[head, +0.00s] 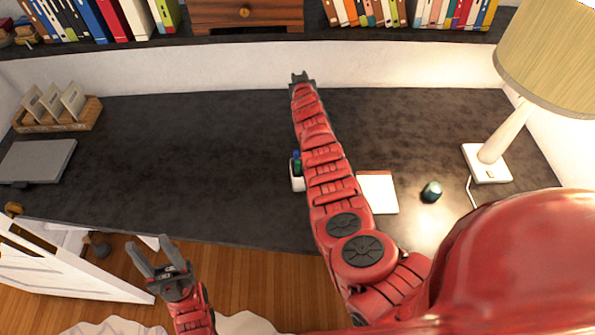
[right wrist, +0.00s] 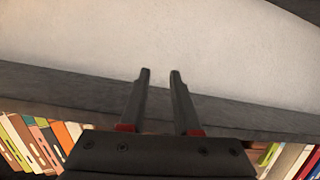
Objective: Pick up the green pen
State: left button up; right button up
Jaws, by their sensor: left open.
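A white pen holder (head: 297,184) stands on the dark desk, partly hidden behind my right forearm. A green pen (head: 297,167) shows at its top, with something blue (head: 296,155) beside it; both are small and partly covered by the arm. My right gripper (head: 301,74) is beyond the holder, near the back wall. In the right wrist view my right gripper (right wrist: 160,72) has its fingers apart with nothing between them.
A white lamp (head: 487,163), a dark cup (head: 432,191) and a notebook (head: 377,192) are on the desk's right. A wooden card holder (head: 58,117) and a closed grey laptop (head: 38,160) are on the left. A bookshelf (head: 160,42) runs above the back. The desk's middle left is clear.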

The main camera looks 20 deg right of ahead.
jog(key=s+d+m+g+h, duration=0.1)
jog(key=s+d+m+g, duration=0.15)
jog(key=d+g, duration=0.2)
jog(key=m+g+y, duration=0.4)
jog(key=g, duration=0.6)
send_over(298, 161)
jog(key=f+b, duration=0.2)
jog(key=f, duration=0.1)
jog(key=f+b, duration=0.3)
jog(key=f, duration=0.1)
jog(key=f+b, duration=0.2)
jog(key=f, duration=0.2)
jog(key=shift+w+d+f, duration=0.25)
jog(key=shift+w, duration=0.05)
jog(key=shift+f, duration=0.2)
jog(key=shift+a+f+p, duration=0.1)
jog(key=shift+f+p, duration=0.2)
jog(key=shift+p, duration=0.2)
jog(key=f+p, duration=0.2)
jog(key=f, duration=0.1)
jog(key=shift+s+f, duration=0.1)
jog(key=shift+s, duration=0.2)
jog(key=shift+a+f, duration=0.1)
jog(key=shift+f, duration=0.6)
